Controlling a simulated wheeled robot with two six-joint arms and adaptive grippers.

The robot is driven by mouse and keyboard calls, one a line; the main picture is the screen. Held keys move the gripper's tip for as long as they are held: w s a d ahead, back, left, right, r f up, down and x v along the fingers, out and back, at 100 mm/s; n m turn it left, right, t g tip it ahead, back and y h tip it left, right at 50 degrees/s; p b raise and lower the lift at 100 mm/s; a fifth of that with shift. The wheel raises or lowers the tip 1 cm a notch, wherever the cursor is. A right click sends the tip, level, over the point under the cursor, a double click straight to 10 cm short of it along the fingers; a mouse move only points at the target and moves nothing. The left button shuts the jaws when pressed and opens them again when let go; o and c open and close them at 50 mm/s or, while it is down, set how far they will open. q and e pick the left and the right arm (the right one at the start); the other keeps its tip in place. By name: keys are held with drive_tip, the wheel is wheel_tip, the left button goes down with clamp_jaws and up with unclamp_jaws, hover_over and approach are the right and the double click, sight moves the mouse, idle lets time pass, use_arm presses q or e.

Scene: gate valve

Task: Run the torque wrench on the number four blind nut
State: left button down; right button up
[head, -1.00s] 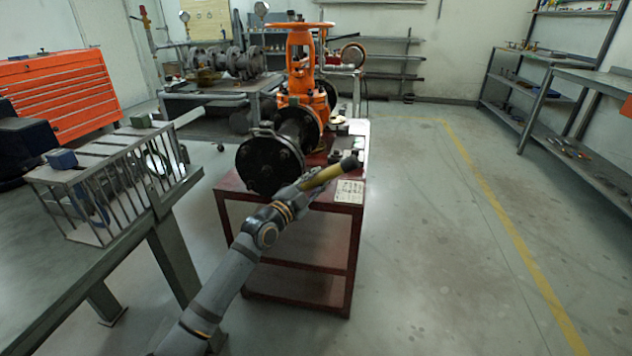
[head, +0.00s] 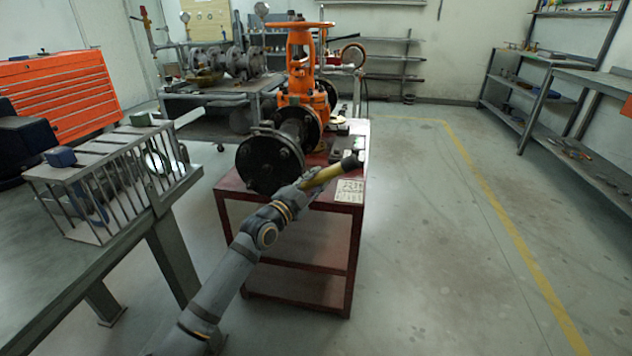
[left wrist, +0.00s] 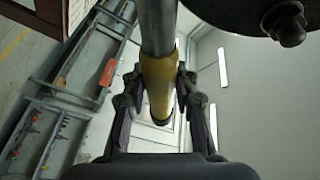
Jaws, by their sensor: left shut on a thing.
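The black blind flange (head: 268,164) closes the near end of the orange gate valve's (head: 300,78) pipe, with several nuts around its face. My left gripper (head: 310,182) is shut on the yellow handle of the torque wrench (head: 325,175), just right of and in front of the flange. The wrench points up and right, its dark end over the red table. In the left wrist view the yellow handle (left wrist: 160,85) lies between both fingers. A flange edge with one nut (left wrist: 285,22) shows at top right, apart from the wrench. I cannot read nut numbers. My right gripper is out of view.
The red table (head: 335,195) carries the valve and a paper card (head: 350,190). A grey barred rack (head: 110,190) stands on the bench at left. Shelves (head: 575,100) line the right wall. The floor right of the table is clear.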

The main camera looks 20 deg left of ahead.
use_arm(q)
drive_tip(key=shift+r, duration=0.15)
drive_tip(key=shift+r, duration=0.1)
idle(0.3)
drive_tip(key=shift+s+d+r+p, duration=0.1)
drive_tip(key=shift+s+d+p, duration=0.1)
drive_tip(key=shift+s+p, duration=0.4)
drive_tip(key=shift+s+d+p, duration=0.15)
drive_tip(key=shift+s+p, duration=0.4)
drive_tip(key=shift+s, duration=0.05)
drive_tip(key=shift+s+d+p, duration=0.15)
drive_tip(key=shift+s+p, duration=0.4)
drive_tip(key=shift+s, duration=0.3)
